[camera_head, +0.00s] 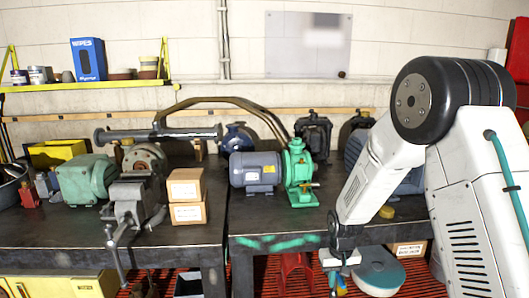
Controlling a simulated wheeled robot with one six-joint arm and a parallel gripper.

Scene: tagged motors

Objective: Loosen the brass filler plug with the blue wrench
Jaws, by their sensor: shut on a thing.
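My gripper (338,268) hangs low in front of the right workbench, below its top edge. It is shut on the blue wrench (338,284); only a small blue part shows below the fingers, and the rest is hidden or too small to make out. A green pump (298,170) coupled to a blue-grey motor (254,172) stands on the right bench, behind and left of my gripper. A small brass-coloured part (313,185) shows low on the pump's right side; I cannot tell whether it is the filler plug. The gripper is well apart from the pump.
A brass-coloured round piece (387,212) lies near the bench edge beside my arm, which hides much of the right side. Cardboard boxes (187,199), a vise (130,205) and a green motor (86,180) crowd the left bench. The right bench's front strip (265,222) is clear.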

